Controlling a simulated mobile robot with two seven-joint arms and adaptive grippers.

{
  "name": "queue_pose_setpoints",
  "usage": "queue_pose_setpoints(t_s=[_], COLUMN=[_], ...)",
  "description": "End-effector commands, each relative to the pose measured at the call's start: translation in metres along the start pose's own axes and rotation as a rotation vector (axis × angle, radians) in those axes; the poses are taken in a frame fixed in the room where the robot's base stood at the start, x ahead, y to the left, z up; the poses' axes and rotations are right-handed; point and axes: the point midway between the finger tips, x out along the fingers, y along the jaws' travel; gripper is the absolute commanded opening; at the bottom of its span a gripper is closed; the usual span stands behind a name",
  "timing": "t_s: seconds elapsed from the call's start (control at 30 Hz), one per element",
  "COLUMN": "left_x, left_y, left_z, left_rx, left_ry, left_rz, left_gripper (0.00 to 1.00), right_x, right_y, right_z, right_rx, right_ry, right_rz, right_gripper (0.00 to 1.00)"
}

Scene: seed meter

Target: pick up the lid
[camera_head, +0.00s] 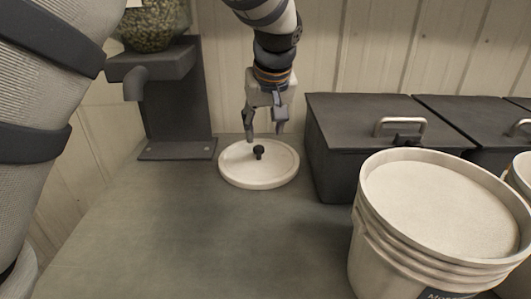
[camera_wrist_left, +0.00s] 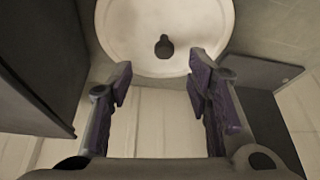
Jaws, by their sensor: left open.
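The lid (camera_head: 240,174) is a round, pale disc with a small dark knob (camera_head: 258,152) at its centre. It lies flat on the grey-green table. My left gripper (camera_head: 263,136) is open and empty above the far part of the lid, with its fingers pointing down. In the left wrist view, the lid (camera_wrist_left: 130,30) fills the top middle. Its knob (camera_wrist_left: 164,46) shows ahead of the gap between the open fingertips (camera_wrist_left: 160,72), apart from them. My right gripper is not in view.
A dark bin with a metal handle (camera_head: 335,120) stands close to the right of the lid. A white bucket (camera_head: 375,250) stands at front right. A dark stand with a spout (camera_head: 175,100) is at left, under a clear seed container (camera_head: 155,25). The table front (camera_head: 190,240) is clear.

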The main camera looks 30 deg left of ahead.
Motion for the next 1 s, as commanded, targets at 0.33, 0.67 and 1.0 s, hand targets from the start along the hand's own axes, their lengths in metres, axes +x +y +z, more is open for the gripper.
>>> queue_pose_setpoints(t_s=[0.33, 0.67, 1.0], left_x=[0.048, 0.077, 0.076], left_y=[-0.005, -0.007, -0.007], left_z=[-0.001, -0.003, -0.003], left_rx=[0.001, 0.000, 0.000], left_ry=[-0.005, 0.001, 0.001], left_rz=[-0.004, 0.000, -0.001], left_gripper=[0.45, 0.45, 0.00], right_x=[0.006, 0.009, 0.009], right_y=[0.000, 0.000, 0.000], right_z=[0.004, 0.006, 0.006], right_rx=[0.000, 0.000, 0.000], right_ry=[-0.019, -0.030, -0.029], right_rz=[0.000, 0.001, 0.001], right_gripper=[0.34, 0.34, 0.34])
